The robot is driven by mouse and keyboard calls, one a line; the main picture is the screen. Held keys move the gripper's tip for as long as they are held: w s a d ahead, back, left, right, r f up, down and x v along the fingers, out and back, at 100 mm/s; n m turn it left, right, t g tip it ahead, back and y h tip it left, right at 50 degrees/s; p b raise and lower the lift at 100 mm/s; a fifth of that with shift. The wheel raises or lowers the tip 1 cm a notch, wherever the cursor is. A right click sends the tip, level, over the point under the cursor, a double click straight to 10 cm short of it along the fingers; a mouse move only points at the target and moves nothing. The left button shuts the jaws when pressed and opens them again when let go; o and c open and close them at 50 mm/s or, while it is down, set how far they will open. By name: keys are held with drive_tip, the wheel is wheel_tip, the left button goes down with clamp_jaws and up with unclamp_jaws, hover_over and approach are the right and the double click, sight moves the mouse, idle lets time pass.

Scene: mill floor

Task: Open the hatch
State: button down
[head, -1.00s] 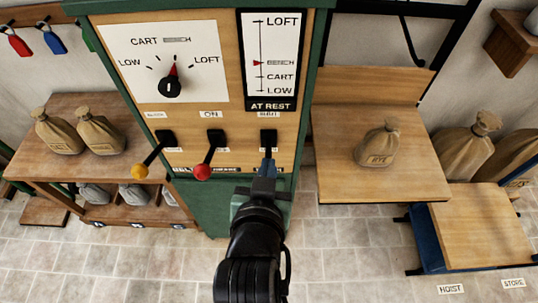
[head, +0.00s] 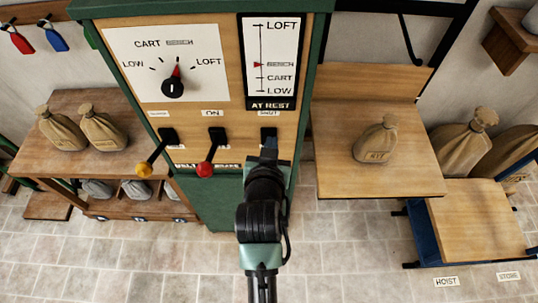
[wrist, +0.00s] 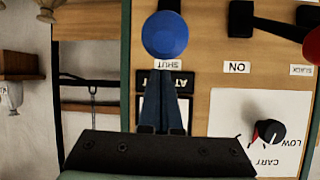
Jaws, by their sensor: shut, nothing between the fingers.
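The hatch is not clearly identifiable. A blue-knobbed lever (wrist: 165,36) on the wooden control panel (head: 225,120) has a SHUT label (wrist: 172,65) by it. In the head view my arm hides its knob; only its dark slot (head: 268,133) shows. My gripper (head: 268,150) is at this lever, and in the wrist view its fingers (wrist: 165,82) are shut and empty, tips close beside the blue knob. I cannot tell whether they touch it.
A red-knobbed lever (head: 206,169) and a yellow-knobbed lever (head: 145,169) stand to the left. A dial (head: 172,87) and an AT REST gauge (head: 270,60) are above. Benches with sacks flank the panel; tiled floor (head: 350,260) is clear in front.

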drive_tip(key=shift+s+a+f+p, duration=0.15)
drive_tip(key=shift+s+f+p, duration=0.15)
drive_tip(key=shift+s, duration=0.5)
drive_tip(key=shift+s+a+f+p, duration=0.15)
drive_tip(key=shift+s+f, duration=0.15)
drive_tip(key=shift+s, duration=0.5)
drive_tip(key=shift+f, duration=0.15)
